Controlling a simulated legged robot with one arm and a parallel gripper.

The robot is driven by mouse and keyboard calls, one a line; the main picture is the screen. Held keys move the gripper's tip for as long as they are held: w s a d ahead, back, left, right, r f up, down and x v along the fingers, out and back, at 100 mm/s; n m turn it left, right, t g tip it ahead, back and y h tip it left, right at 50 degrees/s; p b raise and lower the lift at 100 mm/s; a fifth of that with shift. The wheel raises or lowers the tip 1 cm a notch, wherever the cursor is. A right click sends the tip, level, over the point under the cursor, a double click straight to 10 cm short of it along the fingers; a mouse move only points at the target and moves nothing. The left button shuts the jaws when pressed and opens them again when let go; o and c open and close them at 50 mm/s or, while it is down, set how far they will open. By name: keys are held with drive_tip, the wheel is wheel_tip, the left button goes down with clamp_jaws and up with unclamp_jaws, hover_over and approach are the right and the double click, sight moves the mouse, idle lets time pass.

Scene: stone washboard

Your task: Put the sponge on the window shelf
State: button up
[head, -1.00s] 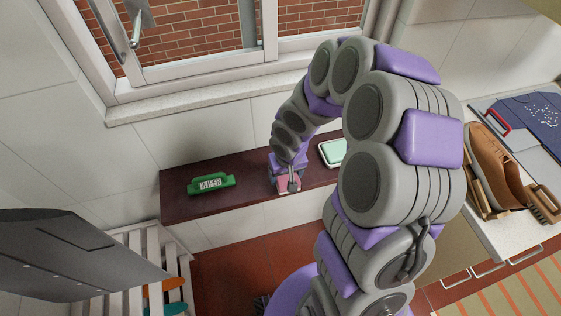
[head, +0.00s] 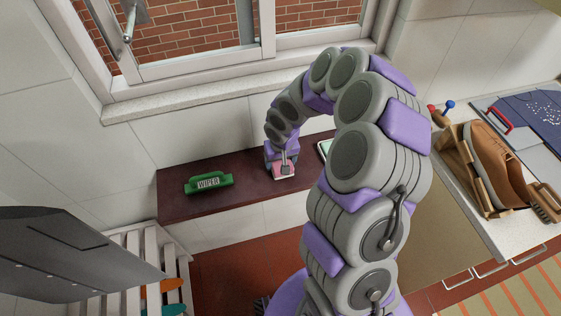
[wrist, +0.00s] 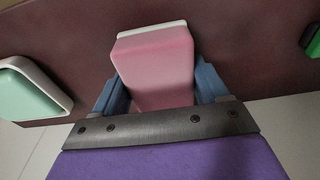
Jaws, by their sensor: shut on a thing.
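The sponge (wrist: 155,62) is a pink block with a white layer at its far end. In the wrist view it sits between the two blue fingers of my gripper (wrist: 165,88), which is shut on it. In the head view the pink sponge (head: 284,176) shows at the end of my gripper (head: 283,168), over the dark red-brown ledge below the window. I cannot tell whether it touches the ledge. The window shelf (head: 200,100) is the pale stone sill under the window frame, above and behind my gripper. The part of it that shows is bare.
A green wiper (head: 208,183) lies on the dark ledge (head: 240,195), left of my gripper. A mint-green dish with a white rim (wrist: 30,88) lies on the other side. The open window sash (head: 190,60) stands above the sill. Brown shoes (head: 497,160) stand on the right counter.

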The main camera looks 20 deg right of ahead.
drive_tip(key=o, duration=1.2)
drive_tip(key=shift+a, duration=0.3)
drive_tip(key=shift+d+r, duration=0.1)
drive_tip(key=shift+r, duration=0.05)
wheel_tip(320, 180, up, 12)
drive_tip(key=s+p, duration=0.2)
drive_tip(key=p, duration=0.1)
drive_tip(key=s+r+g, duration=0.1)
drive_tip(key=s+r, duration=0.3)
drive_tip(key=s, duration=0.6)
drive_tip(key=s+a+r+g, duration=0.1)
drive_tip(key=s+r, duration=0.3)
drive_tip(key=s, duration=0.7)
drive_tip(key=s+r+g, duration=0.1)
drive_tip(key=s+r, duration=0.3)
drive_tip(key=s, duration=0.7)
drive_tip(key=shift+a+r, duration=0.25)
drive_tip(key=shift+a, duration=0.15)
